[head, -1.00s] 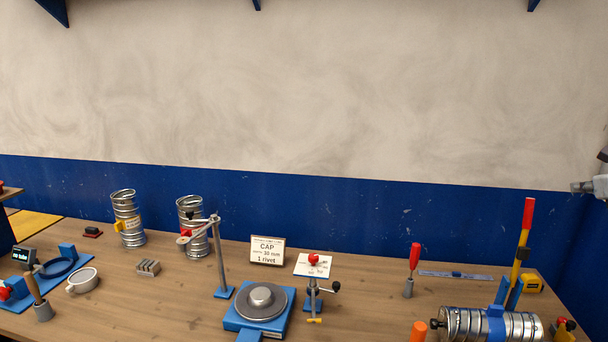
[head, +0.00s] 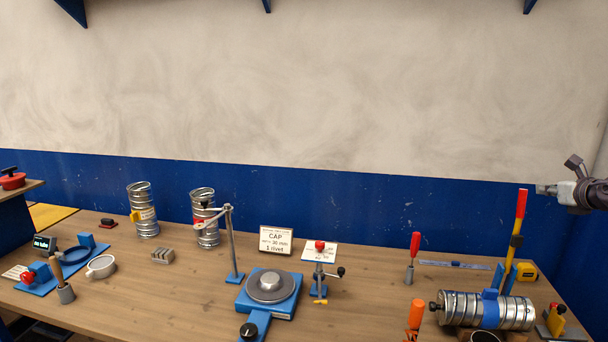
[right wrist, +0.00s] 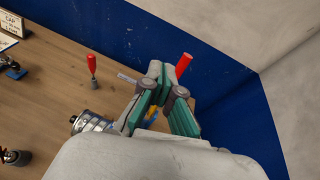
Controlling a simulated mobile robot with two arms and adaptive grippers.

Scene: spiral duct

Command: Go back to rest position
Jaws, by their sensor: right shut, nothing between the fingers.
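My right gripper (head: 548,189) is at the right edge of the head view, raised above the bench in front of the blue wall band. In the right wrist view its two fingers (right wrist: 165,82) with teal sides are closed together, with nothing seen between them. It is clear of the bench items. The red-topped lever (head: 520,215) stands below and to its left in the head view, and its red handle (right wrist: 183,65) shows just beyond the fingers in the wrist view. My left gripper is not in view.
The wooden bench (head: 375,285) holds a ribbed duct (head: 462,310) in a blue clamp, a red-handled tool (head: 415,245), a blue turntable base (head: 268,290), a CAP sign (head: 276,239) and two upright ducts (head: 143,212) at the back left. Air above the bench is free.

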